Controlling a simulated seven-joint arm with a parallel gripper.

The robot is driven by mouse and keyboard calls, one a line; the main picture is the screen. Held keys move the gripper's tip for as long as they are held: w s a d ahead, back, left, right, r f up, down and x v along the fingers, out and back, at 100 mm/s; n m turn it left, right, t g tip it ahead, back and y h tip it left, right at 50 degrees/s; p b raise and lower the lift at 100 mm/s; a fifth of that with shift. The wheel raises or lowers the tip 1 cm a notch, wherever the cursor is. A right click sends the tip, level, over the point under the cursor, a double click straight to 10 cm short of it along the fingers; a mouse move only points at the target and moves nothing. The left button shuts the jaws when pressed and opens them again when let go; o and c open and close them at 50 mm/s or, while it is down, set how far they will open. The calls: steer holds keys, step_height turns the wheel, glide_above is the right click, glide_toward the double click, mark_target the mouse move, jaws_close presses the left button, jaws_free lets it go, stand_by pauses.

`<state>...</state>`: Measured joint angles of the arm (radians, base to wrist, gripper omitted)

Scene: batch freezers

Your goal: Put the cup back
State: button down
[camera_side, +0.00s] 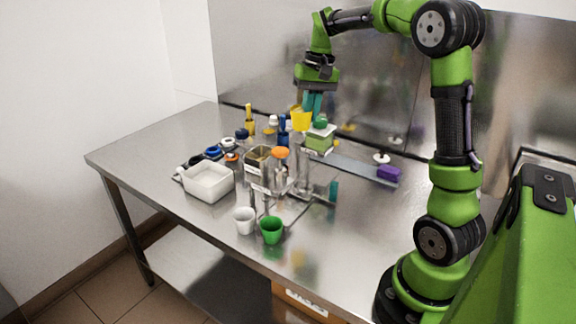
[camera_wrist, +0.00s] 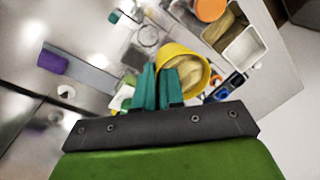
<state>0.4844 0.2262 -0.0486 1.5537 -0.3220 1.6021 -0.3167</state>
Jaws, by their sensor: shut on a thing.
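A yellow cup (camera_side: 301,119) hangs from the teal fingers of my gripper (camera_side: 313,103) above the middle of the table. In the wrist view the same cup (camera_wrist: 183,72) shows its open mouth and a pale inside, and my fingers (camera_wrist: 157,88) are shut on its rim. A green cup (camera_side: 271,230) and a white cup (camera_side: 244,221) stand side by side near the table's front edge, by a clear stand (camera_side: 262,195). Which spot belongs to the yellow cup I cannot tell.
A white tub (camera_side: 208,183) stands at the left. Several bottles and jars crowd the middle, with an orange-lidded one (camera_side: 280,153) and a green-topped container (camera_side: 320,139) close to the held cup. A purple block (camera_side: 388,172) sits on a rail at right. The table's far left is clear.

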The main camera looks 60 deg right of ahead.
steer(key=s+a+n+g, duration=0.1)
steer(key=s+a+n, duration=0.3)
steer(key=a, duration=0.5)
steer(key=s+a+n, duration=0.3)
steer(key=s+a, duration=0.1)
steer(key=a, duration=0.4)
steer(key=shift+y, duration=0.3)
step_height(320, 180, down, 23)
steer(key=shift+a+r, duration=0.15)
steer(key=c, duration=1.7)
jaws_free()
steer(key=o, duration=0.5)
steer(key=shift+c, duration=0.2)
